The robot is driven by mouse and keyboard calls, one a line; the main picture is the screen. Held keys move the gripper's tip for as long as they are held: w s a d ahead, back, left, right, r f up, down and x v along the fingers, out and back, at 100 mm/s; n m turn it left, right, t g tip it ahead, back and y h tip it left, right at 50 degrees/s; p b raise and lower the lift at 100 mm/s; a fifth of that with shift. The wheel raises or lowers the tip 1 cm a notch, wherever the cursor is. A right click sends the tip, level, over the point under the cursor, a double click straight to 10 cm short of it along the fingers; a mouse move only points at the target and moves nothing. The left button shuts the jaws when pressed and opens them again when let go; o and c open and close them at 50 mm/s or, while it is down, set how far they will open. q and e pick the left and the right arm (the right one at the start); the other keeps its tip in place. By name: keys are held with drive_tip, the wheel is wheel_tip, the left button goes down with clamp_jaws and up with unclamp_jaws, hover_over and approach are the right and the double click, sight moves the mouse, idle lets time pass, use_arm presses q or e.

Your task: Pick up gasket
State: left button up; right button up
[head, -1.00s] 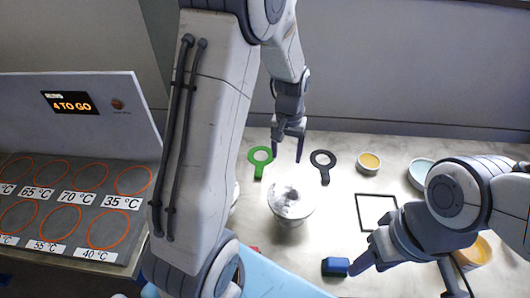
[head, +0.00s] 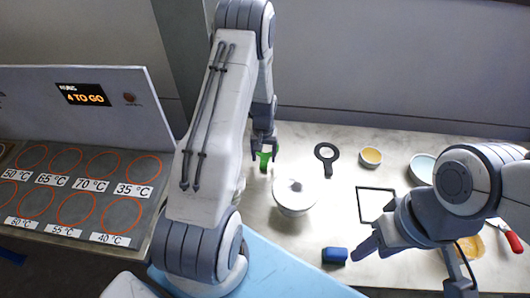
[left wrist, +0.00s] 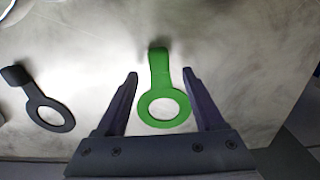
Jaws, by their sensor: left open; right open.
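A green ring-shaped gasket with a tab handle (left wrist: 157,72) lies flat on the table, between the spread fingers of my left gripper (left wrist: 160,85) in the left wrist view. In the head view the green gasket (head: 264,164) is partly hidden under my left gripper (head: 263,150). The left gripper is open and holds nothing. A second, dark gasket (head: 326,155) lies to the right; it also shows at the left of the left wrist view (left wrist: 42,108). My right gripper (head: 365,250) is open near the blue block.
A white round vessel (head: 294,198) stands in front of the gaskets. A blue block (head: 335,255), a black square outline (head: 376,203), a yellow-filled bowl (head: 371,156) and a pale bowl (head: 422,167) are to the right. A panel with labelled temperature circles (head: 75,185) stands left.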

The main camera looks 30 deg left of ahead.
use_arm(q)
drive_tip(key=shift+f, duration=1)
clamp_jaws()
